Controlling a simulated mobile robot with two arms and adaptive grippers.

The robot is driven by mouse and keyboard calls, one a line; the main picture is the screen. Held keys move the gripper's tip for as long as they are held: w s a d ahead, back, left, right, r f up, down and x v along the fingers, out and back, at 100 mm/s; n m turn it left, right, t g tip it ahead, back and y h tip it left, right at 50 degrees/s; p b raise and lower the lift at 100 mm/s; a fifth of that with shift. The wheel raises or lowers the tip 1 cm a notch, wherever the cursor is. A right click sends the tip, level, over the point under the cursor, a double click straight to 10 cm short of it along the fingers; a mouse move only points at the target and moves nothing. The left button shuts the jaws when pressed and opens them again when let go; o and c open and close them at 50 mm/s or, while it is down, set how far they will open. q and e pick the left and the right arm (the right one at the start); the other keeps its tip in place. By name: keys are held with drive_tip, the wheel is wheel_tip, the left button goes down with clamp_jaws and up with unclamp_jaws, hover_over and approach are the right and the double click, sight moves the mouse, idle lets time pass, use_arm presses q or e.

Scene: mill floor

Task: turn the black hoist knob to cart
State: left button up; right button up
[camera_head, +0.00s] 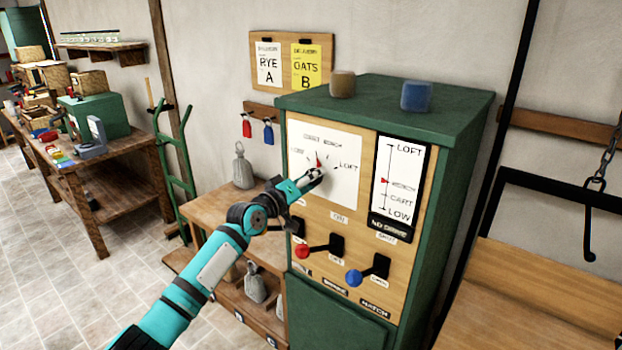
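The hoist dial is a white plate (345,185) on the wooden front of a green cabinet (455,150), with small labels around it; LOFT reads clearly at its right. A red pointer (319,161) on the dial points roughly upward, toward the small upper labels. My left gripper (312,178) is at the dial's centre, just below the pointer. It covers the black knob almost wholly, so I cannot tell whether its fingers are closed on it. To the right, a height gauge (400,170) has its red marker beside the second label from the top. My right gripper is out of view.
A brown block (342,84) and a blue block (416,96) sit on the cabinet. A chain hook (589,225) hangs at right.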

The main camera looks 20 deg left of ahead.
use_arm(q)
drive_tip(key=shift+n, duration=0.3)
drive_tip(key=o, duration=1.2)
drive_tip(key=v, duration=1.2)
drive_tip(key=shift+a, duration=0.1)
drive_tip(key=shift+f, duration=0.1)
